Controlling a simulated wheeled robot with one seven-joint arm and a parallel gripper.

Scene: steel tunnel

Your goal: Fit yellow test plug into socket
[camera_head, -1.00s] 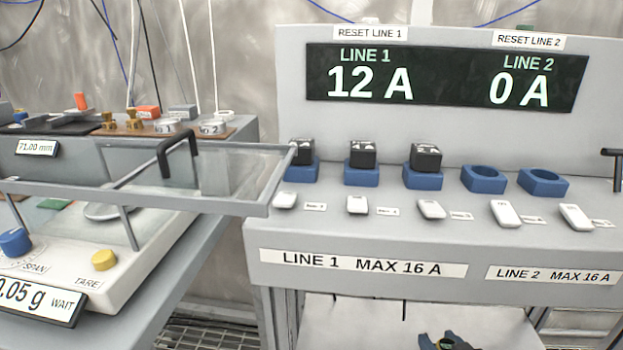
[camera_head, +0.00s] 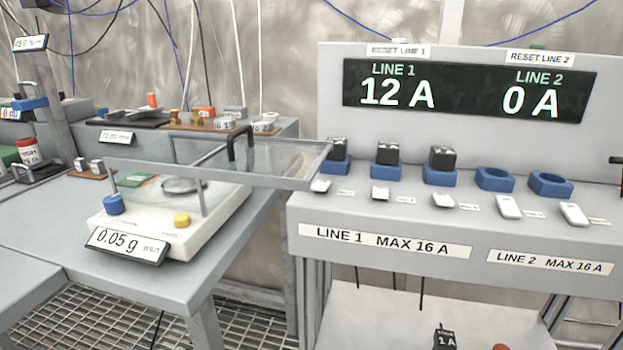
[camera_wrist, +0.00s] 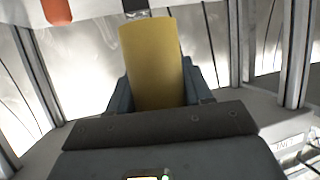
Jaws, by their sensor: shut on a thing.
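The yellow test plug (camera_wrist: 152,55) is a plain yellow block in the wrist view. My gripper (camera_wrist: 157,88) is shut on it, with a dark finger on either side; its far end is clear of the fingers. Neither my gripper nor the yellow plug shows in the head view. The socket panel carries blue sockets (camera_head: 495,179). Three on the LINE 1 side hold black plugs (camera_head: 387,153). Two on the right, the near one (camera_head: 550,184) included, are empty. The display (camera_head: 468,92) reads LINE 1 12 A and LINE 2 0 A.
White switches (camera_head: 508,206) stand before the sockets. A black plug marked 1 A (camera_head: 445,339) and an orange item (camera_head: 501,347) sit on the white lower shelf (camera_head: 385,320). Left, a balance (camera_head: 160,228) stands on a bench, its glass lid (camera_head: 285,160) reaching close to the panel.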

